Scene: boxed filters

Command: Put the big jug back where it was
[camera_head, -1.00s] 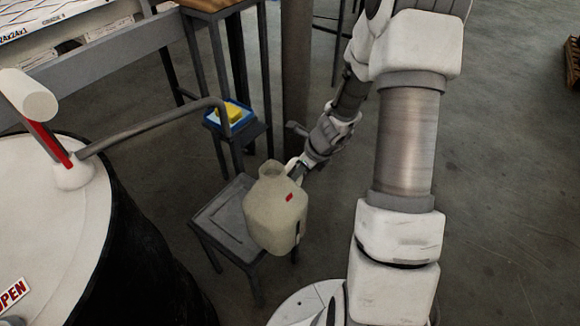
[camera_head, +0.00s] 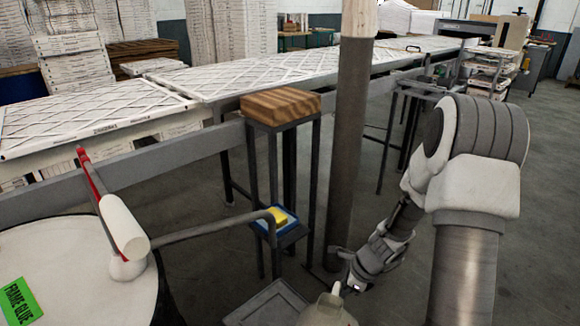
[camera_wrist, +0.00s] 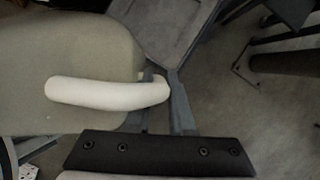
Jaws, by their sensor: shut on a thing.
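The big beige jug (camera_head: 326,312) is at the bottom edge of the head view, with only its neck and shoulder showing. My gripper (camera_head: 350,287) is at its upper right side and is shut on it. In the wrist view the jug's body (camera_wrist: 60,60) fills the upper left, with a pale curved bar, apparently its handle, across it. A dark gripper part lies along the bottom of that view; the fingertips' contact is not clear. A grey stool (camera_head: 262,304) is left of the jug, and its top (camera_wrist: 175,28) also shows beyond the jug. I cannot tell whether they touch.
A white-topped drum (camera_head: 60,262) with a red-and-white lever and a bent pipe stands at left. A narrow stand with a wooden block (camera_head: 280,104) and a blue tray (camera_head: 280,221) is behind the stool. A pillar (camera_head: 347,150) and a long filter table stand beyond. Floor is open at right.

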